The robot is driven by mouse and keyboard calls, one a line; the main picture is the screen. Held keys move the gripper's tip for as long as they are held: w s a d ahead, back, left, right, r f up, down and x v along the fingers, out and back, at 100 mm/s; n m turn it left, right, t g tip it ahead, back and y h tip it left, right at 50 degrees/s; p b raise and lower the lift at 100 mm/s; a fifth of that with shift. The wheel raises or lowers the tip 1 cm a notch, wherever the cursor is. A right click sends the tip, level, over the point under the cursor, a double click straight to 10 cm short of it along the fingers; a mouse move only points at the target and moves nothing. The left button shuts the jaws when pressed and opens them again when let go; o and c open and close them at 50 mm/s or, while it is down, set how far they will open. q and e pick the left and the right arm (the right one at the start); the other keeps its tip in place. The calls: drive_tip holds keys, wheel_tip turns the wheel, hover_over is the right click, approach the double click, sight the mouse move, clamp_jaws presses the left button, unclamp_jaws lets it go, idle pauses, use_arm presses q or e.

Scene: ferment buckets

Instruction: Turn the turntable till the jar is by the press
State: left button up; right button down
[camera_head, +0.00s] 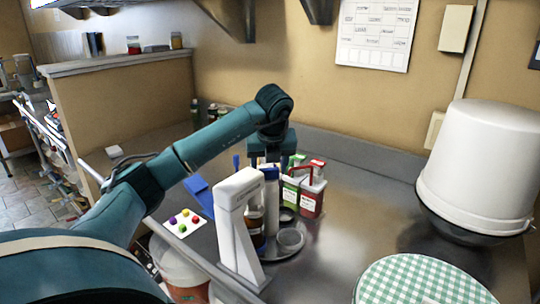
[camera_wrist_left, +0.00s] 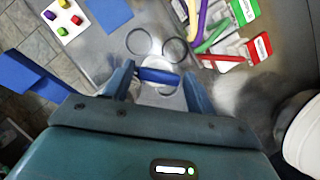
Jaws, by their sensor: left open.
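The turntable (camera_head: 278,256) shows as a grey round plate, partly hidden behind a white upright stand that looks like the press (camera_head: 236,222). A pale bottle with a blue top (camera_head: 271,195) is beside the jar. My left gripper (camera_head: 271,158) points down above this group, near the bottle. In the left wrist view its fingers (camera_wrist_left: 158,88) are apart, with a blue bar (camera_wrist_left: 158,76) showing between them; I cannot tell whether they touch it. My right gripper is not visible.
Red (camera_head: 312,198) and green (camera_head: 291,194) cartons stand close right of the left gripper. A card with coloured pieces (camera_head: 185,223) lies left. A white bucket (camera_head: 482,165) and a checked green cloth cover (camera_head: 423,283) are at right. The counter between is clear.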

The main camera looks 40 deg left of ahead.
use_arm(q)
drive_tip(key=p+v, duration=0.1)
drive_tip(key=v, duration=1.2)
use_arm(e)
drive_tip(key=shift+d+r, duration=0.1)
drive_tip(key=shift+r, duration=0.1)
